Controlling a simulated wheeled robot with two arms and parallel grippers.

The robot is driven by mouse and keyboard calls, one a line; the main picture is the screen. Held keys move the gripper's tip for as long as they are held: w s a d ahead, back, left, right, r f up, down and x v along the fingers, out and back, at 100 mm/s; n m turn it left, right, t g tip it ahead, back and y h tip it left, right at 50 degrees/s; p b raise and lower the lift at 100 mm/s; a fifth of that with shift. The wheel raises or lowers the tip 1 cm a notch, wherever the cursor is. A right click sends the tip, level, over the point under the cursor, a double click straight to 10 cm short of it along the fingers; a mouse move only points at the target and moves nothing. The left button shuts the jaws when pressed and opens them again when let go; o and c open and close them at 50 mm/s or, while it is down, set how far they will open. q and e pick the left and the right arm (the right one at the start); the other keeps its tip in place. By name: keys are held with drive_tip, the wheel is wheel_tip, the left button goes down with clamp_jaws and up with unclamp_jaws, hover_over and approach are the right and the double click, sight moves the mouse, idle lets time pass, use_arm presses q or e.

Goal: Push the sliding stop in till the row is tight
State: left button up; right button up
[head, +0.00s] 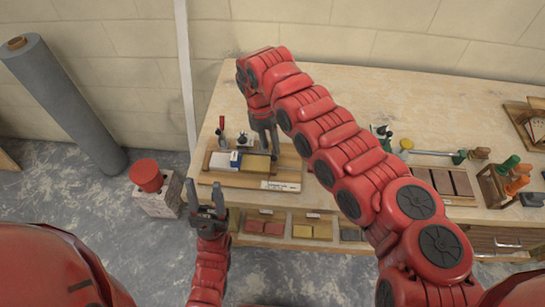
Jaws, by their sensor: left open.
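A wooden board (288,174) lies at the left front of the bench, with a label on its front edge. On it is a row with a pale grey block (220,160), a small blue-and-white piece (235,159) and a yellowish block (256,164). I cannot tell which part is the sliding stop. My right gripper (272,150) points down over the row's right end; whether it touches anything or holds something is unclear. My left gripper (206,188) is open and empty, fingers up, in front of the bench's left front corner.
Tools with a red handle (222,124) stand behind the board. Shelf bins (312,226) sit under the bench top. A red tub (147,175) on a pale block and a grey roll (65,100) stand left. My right arm hides the bench's middle. A rack (497,188) stands right.

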wheel_tip(320, 180, up, 11)
drive_tip(key=w+a+b, duration=0.1)
drive_tip(key=a+b, duration=0.1)
drive_tip(key=shift+d, duration=0.1)
idle(0.5)
